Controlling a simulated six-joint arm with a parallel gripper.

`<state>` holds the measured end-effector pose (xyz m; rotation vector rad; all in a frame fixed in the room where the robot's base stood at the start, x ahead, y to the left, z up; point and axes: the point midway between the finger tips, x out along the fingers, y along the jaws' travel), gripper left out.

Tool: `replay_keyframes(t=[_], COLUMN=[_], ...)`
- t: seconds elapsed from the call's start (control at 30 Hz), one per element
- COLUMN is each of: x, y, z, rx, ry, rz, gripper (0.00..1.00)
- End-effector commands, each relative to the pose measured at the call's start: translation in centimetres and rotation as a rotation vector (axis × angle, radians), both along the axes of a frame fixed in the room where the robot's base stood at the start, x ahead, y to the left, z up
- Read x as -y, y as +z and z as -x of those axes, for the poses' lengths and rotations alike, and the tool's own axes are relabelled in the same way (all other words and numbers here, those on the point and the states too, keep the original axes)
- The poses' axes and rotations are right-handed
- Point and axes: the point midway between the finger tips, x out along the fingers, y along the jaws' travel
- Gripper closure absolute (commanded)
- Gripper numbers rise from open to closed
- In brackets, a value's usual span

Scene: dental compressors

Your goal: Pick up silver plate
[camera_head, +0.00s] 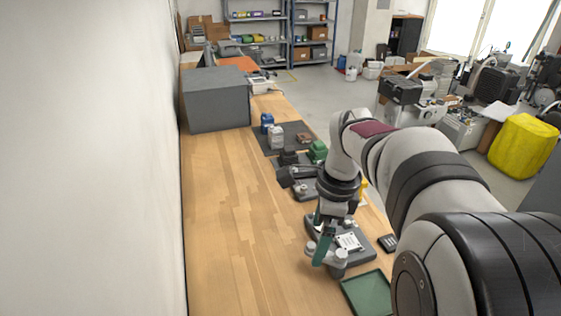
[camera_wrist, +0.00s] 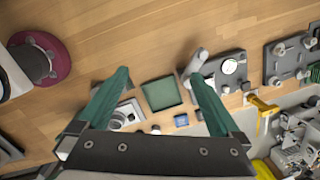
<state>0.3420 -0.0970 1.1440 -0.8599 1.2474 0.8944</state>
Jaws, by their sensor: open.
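My gripper (camera_head: 326,240) is open, with its green fingers spread; it also shows in the wrist view (camera_wrist: 159,78), with nothing between the fingers. In the wrist view a light round disc (camera_wrist: 229,66) lies on a grey base close to the right finger. I cannot tell for certain which of these is the silver plate. The fingers partly hide the area.
A green tray (camera_head: 367,294) lies at the bench's near right and shows between the fingers in the wrist view (camera_wrist: 161,93). A small dark device (camera_head: 388,243) is near the edge. A large grey box (camera_head: 216,98) stands farther back. The bench's left side is clear.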

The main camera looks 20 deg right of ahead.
Motion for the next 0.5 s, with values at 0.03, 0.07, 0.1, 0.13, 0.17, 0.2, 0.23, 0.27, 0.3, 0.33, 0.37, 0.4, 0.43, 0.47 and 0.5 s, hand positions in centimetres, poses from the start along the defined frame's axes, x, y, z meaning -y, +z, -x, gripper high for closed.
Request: replay_keyframes(t=[0.03,0.07,0.1,0.13,0.17,0.2,0.23,0.27,0.3,0.33,0.37,0.4,0.43,0.47,0.5], x=[4.2,6.5,9.5,11.4,13.1,14.9,16.0,16.7,17.4,17.6,17.7,17.7,17.6,17.6,17.6], y=[-1.3,-1.9,-2.9,-3.7,-4.4,-5.2,-5.6,-6.0,-6.4,-6.9,-7.4,-8.3,-9.2,-10.1,-11.3], z=[-3.0,-4.5,-6.0,-6.8,-7.5,-8.1,-8.3,-8.5,-8.7,-8.8,-8.9,-9.0,-9.1,-9.3,-9.5], rx=[-0.013,-0.014,-0.013,-0.012,-0.012,-0.010,-0.008,-0.006,-0.005,-0.006,-0.005,-0.007,-0.009,-0.009,-0.009], ry=[-0.266,-0.426,-0.618,-0.742,-0.848,-0.964,-1.031,-1.079,-1.124,-1.143,-1.152,-1.154,-1.154,-1.153,-1.152], rz=[-0.011,-0.018,-0.027,-0.034,-0.041,-0.048,-0.054,-0.058,-0.061,-0.064,-0.064,-0.064,-0.064,-0.064,-0.063], gripper=[0.00,0.00,0.00,0.00,0.00,0.00,0.00,0.00,0.00,0.00,0.00,0.00,0.00,0.00,0.00])
